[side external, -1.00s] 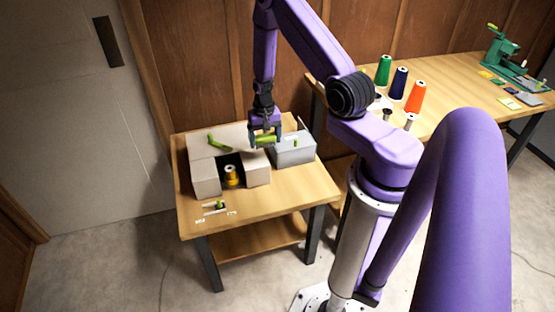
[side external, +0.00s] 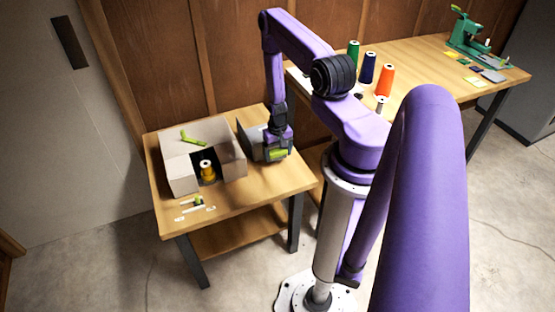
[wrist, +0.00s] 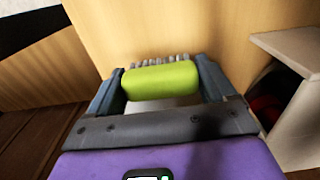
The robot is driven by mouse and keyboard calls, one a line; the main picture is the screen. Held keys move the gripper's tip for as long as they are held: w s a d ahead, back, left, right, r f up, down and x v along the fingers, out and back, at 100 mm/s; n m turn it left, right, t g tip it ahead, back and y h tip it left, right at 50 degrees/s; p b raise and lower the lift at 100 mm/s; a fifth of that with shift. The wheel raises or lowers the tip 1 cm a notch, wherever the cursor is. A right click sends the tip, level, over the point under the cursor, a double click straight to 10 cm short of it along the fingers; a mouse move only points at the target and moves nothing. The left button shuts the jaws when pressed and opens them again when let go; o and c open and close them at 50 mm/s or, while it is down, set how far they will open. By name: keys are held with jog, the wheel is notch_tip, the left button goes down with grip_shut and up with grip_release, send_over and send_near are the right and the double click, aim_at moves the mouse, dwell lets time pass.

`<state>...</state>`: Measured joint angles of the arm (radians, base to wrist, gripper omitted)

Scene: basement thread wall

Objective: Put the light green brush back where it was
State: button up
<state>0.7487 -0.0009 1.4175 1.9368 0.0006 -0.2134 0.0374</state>
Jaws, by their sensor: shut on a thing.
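The light green brush (wrist: 160,82) is held crosswise between the two fingers of my gripper (wrist: 158,88) in the wrist view, with pale bristles showing beyond it. In the side view my gripper (side external: 278,150) is shut on the brush (side external: 278,155) beside the right end of the grey box (side external: 252,140), over the right part of the small wooden table (side external: 235,205). Whether the brush touches the table is unclear.
Another yellow-green item (side external: 192,138) lies on top. A small green-and-white item (side external: 197,202) lies at the table's front left. Thread cones (side external: 369,67) stand on the back table.

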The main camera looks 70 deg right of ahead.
aim_at(278, 159)
jog(key=shift+f, duration=1.75)
jog(key=shift+f, duration=0.15)
jog(key=o, duration=1)
jog(key=shift+o, duration=0.2)
